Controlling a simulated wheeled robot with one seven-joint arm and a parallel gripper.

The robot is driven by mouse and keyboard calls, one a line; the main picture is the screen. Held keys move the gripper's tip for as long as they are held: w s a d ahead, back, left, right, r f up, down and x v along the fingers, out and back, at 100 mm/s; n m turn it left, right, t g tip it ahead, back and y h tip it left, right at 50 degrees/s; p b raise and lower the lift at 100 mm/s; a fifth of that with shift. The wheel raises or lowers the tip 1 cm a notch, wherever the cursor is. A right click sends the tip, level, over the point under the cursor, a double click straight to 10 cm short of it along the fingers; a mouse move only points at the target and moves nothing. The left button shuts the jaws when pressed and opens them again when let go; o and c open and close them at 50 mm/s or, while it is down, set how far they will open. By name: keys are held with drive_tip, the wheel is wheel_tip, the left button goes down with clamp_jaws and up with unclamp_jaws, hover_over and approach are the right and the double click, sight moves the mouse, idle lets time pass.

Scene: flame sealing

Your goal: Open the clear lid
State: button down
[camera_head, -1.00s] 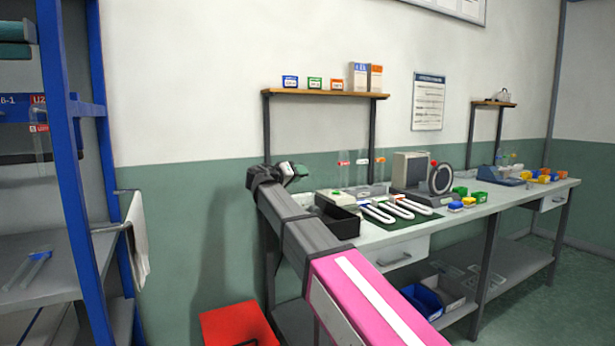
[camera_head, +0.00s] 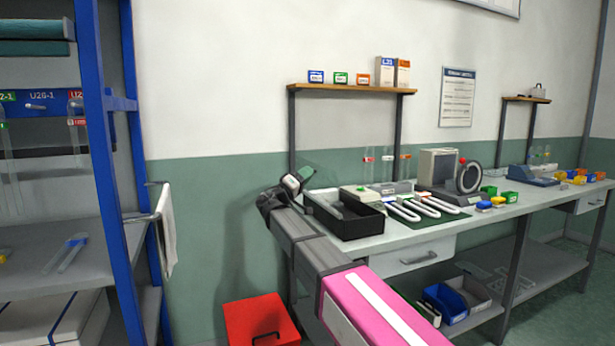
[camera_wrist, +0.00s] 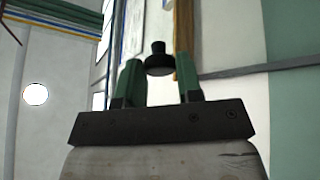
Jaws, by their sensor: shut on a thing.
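My gripper (camera_head: 303,174) is raised over the left end of the workbench, near the open black tray (camera_head: 362,228). In the wrist view, its two green fingers (camera_wrist: 159,62) are closed around a black knob (camera_wrist: 157,66) with a narrow top and a wider round base. I cannot make out a clear lid around the knob. The clear lid cannot be picked out for certain in the head view either; my arm hides part of the bench's left end. The tray's inside is partly visible and dark.
White U-shaped tubes (camera_head: 425,207) lie on a green mat right of the tray. A grey device (camera_head: 438,168) stands behind them. A blue-posted rack (camera_head: 105,170) and a hanging towel (camera_head: 166,230) are on the left. A red bin (camera_head: 262,318) stands below.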

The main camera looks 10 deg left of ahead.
drive_tip(key=c, duration=0.8)
unclamp_jaws()
drive_tip(key=v, duration=1)
drive_tip(key=shift+s+a+f, duration=0.2)
drive_tip(key=shift+s+f, duration=0.05)
